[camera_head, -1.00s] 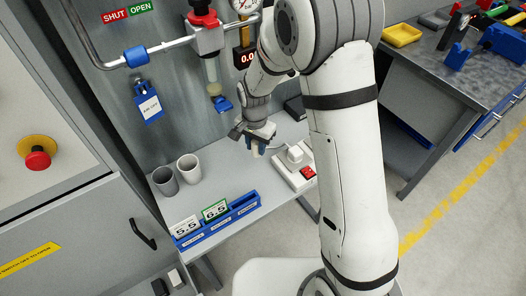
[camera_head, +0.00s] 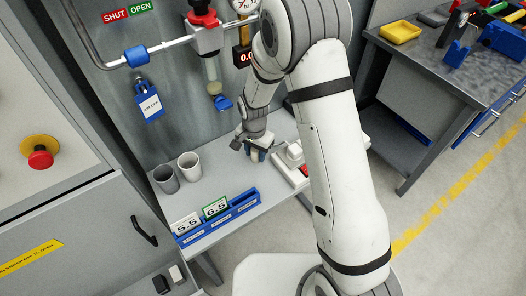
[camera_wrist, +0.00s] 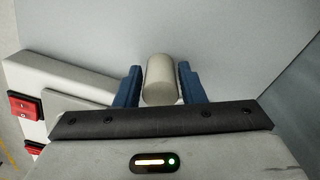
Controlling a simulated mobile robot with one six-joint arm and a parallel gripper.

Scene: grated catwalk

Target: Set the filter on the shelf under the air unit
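The filter is a plain beige cylinder (camera_wrist: 161,80) between the blue fingers of my gripper (camera_wrist: 161,88) in the wrist view. In the head view my gripper (camera_head: 258,152) is low over the grey shelf (camera_head: 215,180), right of the cups; the filter is mostly hidden there. I cannot tell whether the filter touches the shelf. The air unit (camera_head: 207,38), with a red knob and a clear bowl, is on the wall above the shelf.
A grey cup (camera_head: 166,180) and a paler cup (camera_head: 189,166) stand on the shelf's left. A blue rack (camera_head: 218,220) with number cards lines its front edge. A white block with red switches (camera_wrist: 75,95) is close beside my gripper. Shelf between cups and gripper is clear.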

